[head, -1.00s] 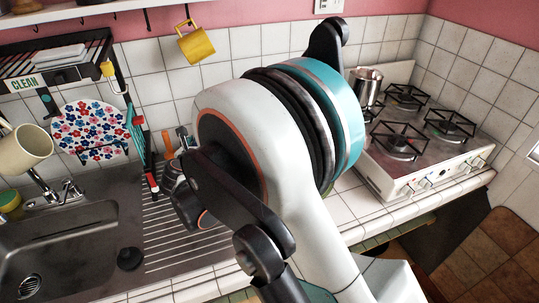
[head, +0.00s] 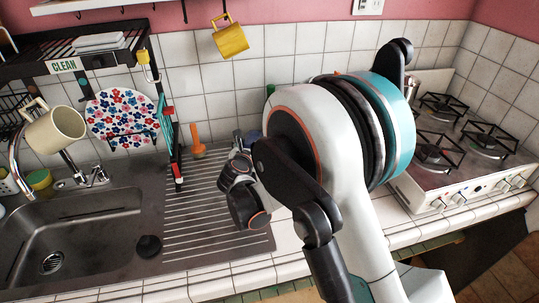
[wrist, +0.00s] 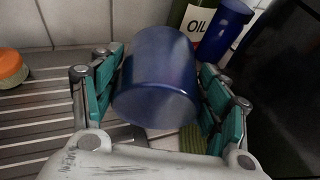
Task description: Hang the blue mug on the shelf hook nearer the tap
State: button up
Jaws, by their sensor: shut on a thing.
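The blue mug (wrist: 155,80) sits between the two teal-padded fingers of my gripper (wrist: 162,68) in the wrist view, and my gripper is shut on it. Its handle is not clear to see. In the head view my own arm hides the fingers and the held mug. Dark hooks (head: 184,14) show under the shelf (head: 95,3) at the top edge, cut off by the frame. The tap (head: 90,175) stands behind the sink at the left.
A yellow mug (head: 230,40) hangs below the shelf. A cream mug (head: 57,130) is tilted near the tap; its support is unclear. A black dish rack (head: 75,65) holds plates. An oil bottle (wrist: 198,28) and another blue item (wrist: 226,22) stand beyond my gripper. The stove (head: 455,165) is right.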

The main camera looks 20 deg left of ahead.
jog(key=w+d+f, duration=0.1)
jog(key=w+d+f+b, duration=0.1)
jog(key=d, duration=0.1)
jog(key=w+d+f, duration=0.1)
jog(key=d, duration=0.1)
jog(key=shift+f+b, duration=0.2)
jog(key=shift+b, duration=0.15)
jog(key=shift+f, duration=0.2)
jog(key=o, duration=1.3)
jog(key=shift+o, duration=0.2)
jog(key=shift+r, duration=0.15)
